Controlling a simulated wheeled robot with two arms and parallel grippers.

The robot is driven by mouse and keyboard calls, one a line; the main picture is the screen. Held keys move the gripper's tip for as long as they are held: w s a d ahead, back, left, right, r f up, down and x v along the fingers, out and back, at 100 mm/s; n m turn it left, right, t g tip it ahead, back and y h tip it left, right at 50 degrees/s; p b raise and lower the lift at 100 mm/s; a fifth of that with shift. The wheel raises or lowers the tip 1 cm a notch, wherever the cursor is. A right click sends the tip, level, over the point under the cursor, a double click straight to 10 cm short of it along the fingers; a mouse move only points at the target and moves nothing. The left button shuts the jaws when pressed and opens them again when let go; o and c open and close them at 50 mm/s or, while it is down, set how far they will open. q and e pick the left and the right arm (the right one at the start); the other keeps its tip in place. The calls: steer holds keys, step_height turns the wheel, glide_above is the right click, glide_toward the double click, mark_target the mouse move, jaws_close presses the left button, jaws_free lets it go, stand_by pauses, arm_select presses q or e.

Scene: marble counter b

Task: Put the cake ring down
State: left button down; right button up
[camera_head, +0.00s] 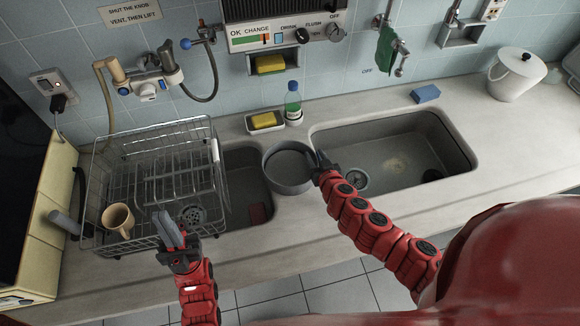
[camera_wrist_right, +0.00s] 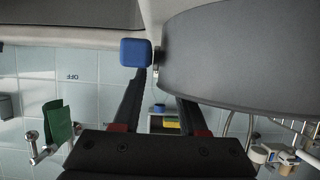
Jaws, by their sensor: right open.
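The cake ring (camera_head: 288,168) is a dark grey round band at the divider between the two basins, overlapping the left basin's edge. Whether it rests fully on the counter is hard to tell. My right gripper (camera_head: 319,162) is at its right side, jaws open. In the right wrist view, the ring's outer wall (camera_wrist_right: 250,60) fills the upper right, and a blue block (camera_wrist_right: 136,52) on a small metal stem appears beside it. The right gripper's fingers (camera_wrist_right: 160,88) reach toward the stem and wall; contact is unclear. My left gripper (camera_head: 170,230) is in front of the dish rack, away from the ring.
A wire dish rack (camera_head: 100,190) with a tan mug (camera_head: 118,219) stands at the left. A yellow sponge in a tray (camera_head: 264,122) and a green bottle (camera_head: 293,104) stand behind the ring. The right basin (camera_head: 405,150) is open. A white canister (camera_head: 514,77) stands far right.

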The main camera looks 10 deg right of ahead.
steer(key=shift+c, duration=0.2)
jaws_close()
stand_by(1.1)
